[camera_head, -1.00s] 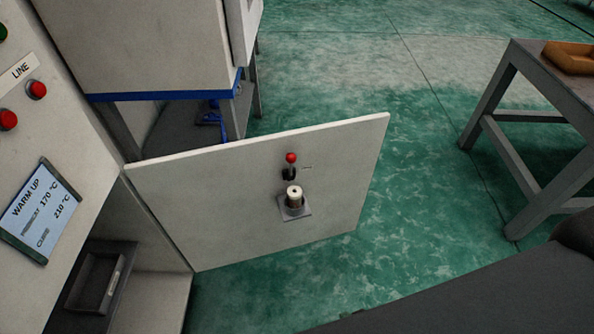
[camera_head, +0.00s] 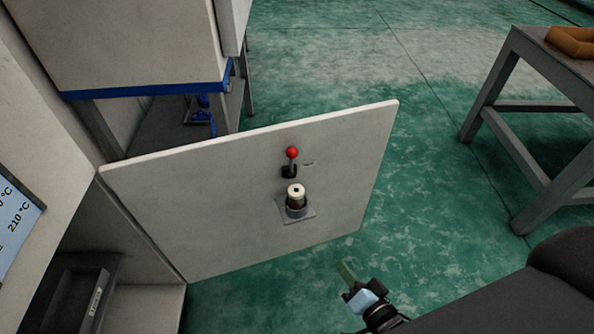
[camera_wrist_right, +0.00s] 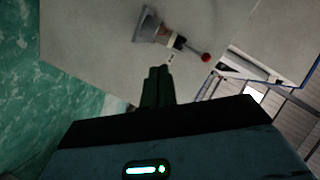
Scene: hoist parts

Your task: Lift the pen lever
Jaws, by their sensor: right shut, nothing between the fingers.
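The lever (camera_head: 290,162), a dark stem with a red ball knob, stands out from the open pale door panel (camera_head: 220,190). Below it a white-topped cylinder (camera_head: 296,198) sits in a grey holder on the same panel. My right gripper (camera_head: 345,271) is shut and empty, below and to the right of the lever, clear of the panel in the picture. In the right wrist view the shut fingers (camera_wrist_right: 158,72) point toward the panel, and the lever's red knob (camera_wrist_right: 205,57) shows to their upper right, apart from them. My left gripper is not in view.
The cabinet with a display (camera_head: 17,225) stands at the left, with an open dark compartment (camera_head: 70,295) low down. A grey table (camera_head: 540,60) with an orange-brown tray (camera_head: 572,41) stands at the right. The green floor between panel and table is clear.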

